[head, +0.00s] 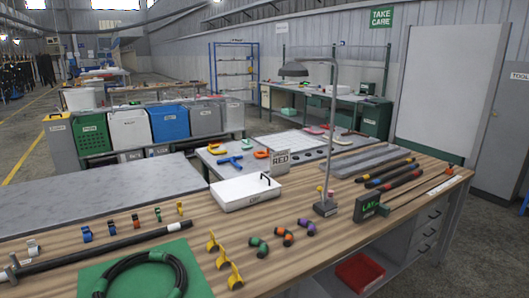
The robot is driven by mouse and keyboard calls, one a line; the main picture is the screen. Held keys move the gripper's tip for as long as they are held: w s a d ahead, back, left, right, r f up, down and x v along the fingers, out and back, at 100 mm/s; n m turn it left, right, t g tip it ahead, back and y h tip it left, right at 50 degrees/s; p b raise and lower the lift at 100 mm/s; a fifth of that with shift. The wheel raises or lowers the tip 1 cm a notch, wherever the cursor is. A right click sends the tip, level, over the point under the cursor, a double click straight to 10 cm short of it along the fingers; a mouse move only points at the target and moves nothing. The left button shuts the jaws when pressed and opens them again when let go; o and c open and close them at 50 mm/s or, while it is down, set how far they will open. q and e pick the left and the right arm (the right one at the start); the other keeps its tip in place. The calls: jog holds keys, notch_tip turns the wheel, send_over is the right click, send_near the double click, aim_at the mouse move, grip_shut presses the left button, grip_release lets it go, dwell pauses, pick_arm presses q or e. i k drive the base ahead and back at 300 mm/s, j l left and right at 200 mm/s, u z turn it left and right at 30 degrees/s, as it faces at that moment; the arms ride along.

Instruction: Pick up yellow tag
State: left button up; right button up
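Several small coloured clip-like pieces stand in a row behind a dark hose on the wooden bench. The one at the row's right end is a small yellow piece (180,208), upright, which may be the yellow tag. Three larger yellow pieces (222,258) stand in a line at the front middle of the bench, right of the green mat. I cannot tell from looks alone which is the tag. Nothing touches the small yellow piece. Neither of my grippers is in view.
The dark hose (100,246) lies in front of the row. A coiled hose (128,260) rests on the green mat (202,270). A white box (245,192), a lamp (326,207) and green and purple pieces (306,227) stand to the right. A red bin (360,272) sits below.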

aim_at(236, 277)
jog(key=k+j+z, duration=0.1)
jog(key=j, duration=0.35)
jog(key=k+j+z, duration=0.1)
jog(key=k+j, duration=0.25)
jog(key=k+j+z, duration=0.15)
jog(key=j, duration=0.35)
jog(key=k+j+z, duration=0.1)
jog(key=k+j, duration=0.25)
